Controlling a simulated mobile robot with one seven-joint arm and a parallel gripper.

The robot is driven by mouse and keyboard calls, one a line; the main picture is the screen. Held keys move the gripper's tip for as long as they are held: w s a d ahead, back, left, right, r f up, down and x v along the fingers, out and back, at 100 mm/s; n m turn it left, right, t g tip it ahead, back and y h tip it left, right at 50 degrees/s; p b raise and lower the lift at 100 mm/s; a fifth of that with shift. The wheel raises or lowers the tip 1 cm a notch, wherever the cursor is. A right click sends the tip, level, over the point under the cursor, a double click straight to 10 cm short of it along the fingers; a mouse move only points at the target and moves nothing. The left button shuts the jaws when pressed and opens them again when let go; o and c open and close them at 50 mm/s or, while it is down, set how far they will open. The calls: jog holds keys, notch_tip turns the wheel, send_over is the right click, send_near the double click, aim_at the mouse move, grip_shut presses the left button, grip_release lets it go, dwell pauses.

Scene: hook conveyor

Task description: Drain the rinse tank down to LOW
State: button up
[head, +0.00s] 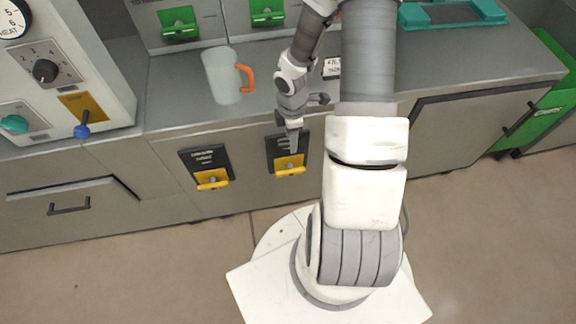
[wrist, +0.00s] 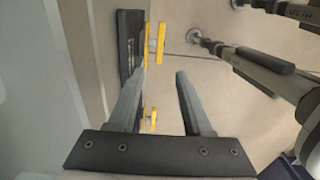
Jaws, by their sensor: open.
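Two black plates with yellow pieces, a left one (head: 212,183) and a right one (head: 289,170), are on the counter's grey front panel. Each yellow piece has a small grey knob at its middle. The plates' lettering is too small to read, so I cannot tell which belongs to the rinse tank. My gripper (head: 292,145) points down in front of the right plate and hides part of it. In the wrist view my gripper (wrist: 161,74) is open and empty. A yellow piece (wrist: 158,40) lies beyond its fingertips, and another (wrist: 150,120) is partly hidden by the left finger.
A clear jug (head: 222,76) with an orange handle stands on the grey counter (head: 440,68). A dial panel (head: 60,60) with a blue-knobbed lever (head: 82,130) is at left. Green-handled units (head: 180,22) are behind. A drawer (head: 70,205) is lower left.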

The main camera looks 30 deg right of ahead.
aim_at(291, 171)
notch_tip(291, 171, down, 17)
jog(key=b, duration=0.5)
jog(key=shift+f, duration=0.15)
grip_shut()
